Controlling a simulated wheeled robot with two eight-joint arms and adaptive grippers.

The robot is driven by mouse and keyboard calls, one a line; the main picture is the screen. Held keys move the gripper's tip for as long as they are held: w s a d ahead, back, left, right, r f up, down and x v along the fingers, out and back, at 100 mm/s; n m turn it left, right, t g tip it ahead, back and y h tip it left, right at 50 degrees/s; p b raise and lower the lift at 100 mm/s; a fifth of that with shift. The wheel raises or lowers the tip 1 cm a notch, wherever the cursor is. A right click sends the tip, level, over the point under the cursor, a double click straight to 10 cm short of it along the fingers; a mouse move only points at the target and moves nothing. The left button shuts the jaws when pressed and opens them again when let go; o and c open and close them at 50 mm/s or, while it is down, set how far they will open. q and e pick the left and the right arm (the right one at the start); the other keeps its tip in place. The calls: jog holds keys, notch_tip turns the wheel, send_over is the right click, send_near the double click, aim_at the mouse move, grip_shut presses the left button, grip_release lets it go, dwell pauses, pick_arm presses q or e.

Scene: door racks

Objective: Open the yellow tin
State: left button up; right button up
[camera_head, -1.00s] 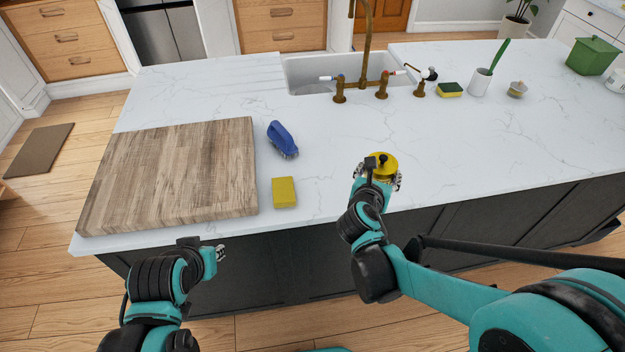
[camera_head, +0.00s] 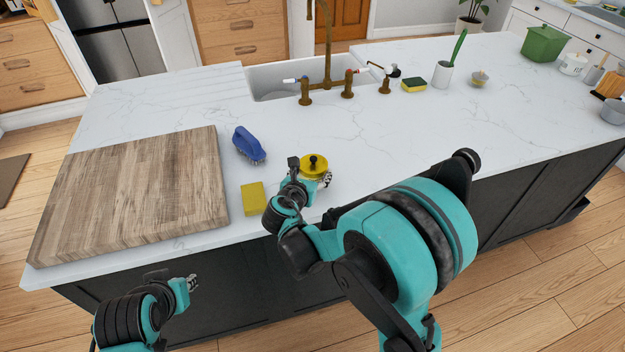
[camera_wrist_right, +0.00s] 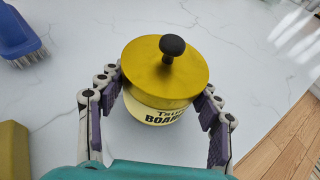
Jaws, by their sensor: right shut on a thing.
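The yellow tin (camera_head: 314,166) stands upright on the white counter near its front edge. In the right wrist view its yellow lid (camera_wrist_right: 150,80), with a black knob (camera_wrist_right: 172,46), sits on top of the printed pale body (camera_wrist_right: 152,113). My right gripper (camera_head: 312,181) is shut on the tin, with one finger on each side of it just below the lid; the wrist view shows both fingers (camera_wrist_right: 160,98). My left gripper (camera_head: 193,283) is low in front of the counter, away from the tin. Its fingers are too small to read.
A yellow sponge (camera_head: 252,198) and a blue brush (camera_head: 248,144) lie left of the tin. A wooden cutting board (camera_head: 135,195) covers the counter's left part. The sink (camera_head: 270,82) with brass taps is behind. Counter right of the tin is clear.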

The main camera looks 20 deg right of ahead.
notch_tip(320, 180, down, 2)
jog(key=shift+w, duration=0.1)
pick_arm(q)
jog(key=shift+f, duration=0.5)
pick_arm(e)
jog(key=shift+r, duration=0.1)
pick_arm(q)
jog(key=shift+f, duration=0.1)
pick_arm(e)
jog(key=o, duration=1.7)
jog(key=shift+b, duration=0.3)
